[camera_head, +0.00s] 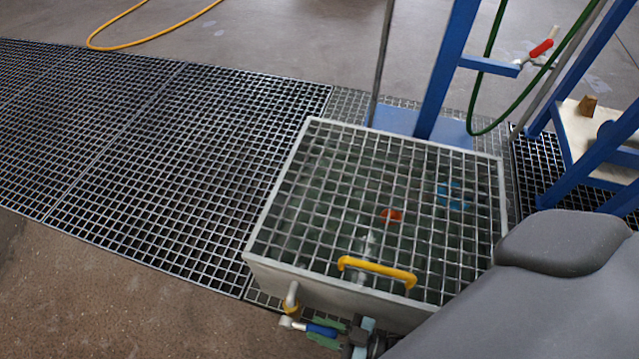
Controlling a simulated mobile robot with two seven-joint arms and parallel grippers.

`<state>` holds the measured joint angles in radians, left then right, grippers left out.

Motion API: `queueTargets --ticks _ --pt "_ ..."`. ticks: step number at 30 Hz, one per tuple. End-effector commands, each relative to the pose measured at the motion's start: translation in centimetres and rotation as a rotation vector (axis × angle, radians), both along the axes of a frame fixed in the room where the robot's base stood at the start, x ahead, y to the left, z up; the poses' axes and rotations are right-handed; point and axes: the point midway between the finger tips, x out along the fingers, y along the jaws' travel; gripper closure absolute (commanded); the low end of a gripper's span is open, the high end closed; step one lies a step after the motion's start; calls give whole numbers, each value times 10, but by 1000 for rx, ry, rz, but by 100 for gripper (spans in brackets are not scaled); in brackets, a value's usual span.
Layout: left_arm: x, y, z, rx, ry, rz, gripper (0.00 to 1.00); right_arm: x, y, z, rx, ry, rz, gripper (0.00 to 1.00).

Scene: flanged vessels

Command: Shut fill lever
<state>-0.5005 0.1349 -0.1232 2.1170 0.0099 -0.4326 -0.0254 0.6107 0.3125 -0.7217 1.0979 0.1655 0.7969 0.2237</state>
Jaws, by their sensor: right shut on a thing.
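A small valve lever with a blue handle (318,330) sits low at the front of a grated tank (375,215), by a short white pipe with a yellow collar. My right gripper (325,333) is at the bottom edge of the view, its green-tipped fingers on either side of the blue handle, shut on it. The handle lies roughly level, pointing right from the valve. The gripper's body partly hides its right end. Another lever, with a red handle (541,48), is on a hose fitting at the upper right, away from the gripper. My left gripper is out of view.
A yellow bar handle (377,270) rises from the tank's grating just above my right gripper. Blue frame posts (447,65) and a green hose (490,125) stand behind the tank. Floor grating (180,150) to the left is clear. A yellow hose (150,38) lies at the back.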

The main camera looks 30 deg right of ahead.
Motion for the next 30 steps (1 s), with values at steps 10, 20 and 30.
queueTargets --ticks 10,20,30 --pt "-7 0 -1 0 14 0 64 -1 -1 -10 64 -74 -1 100" --pt "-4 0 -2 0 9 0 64 -3 -1 -13 93 -107 0 100" --pt "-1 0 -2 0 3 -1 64 -3 0 -13 97 -111 1 100"
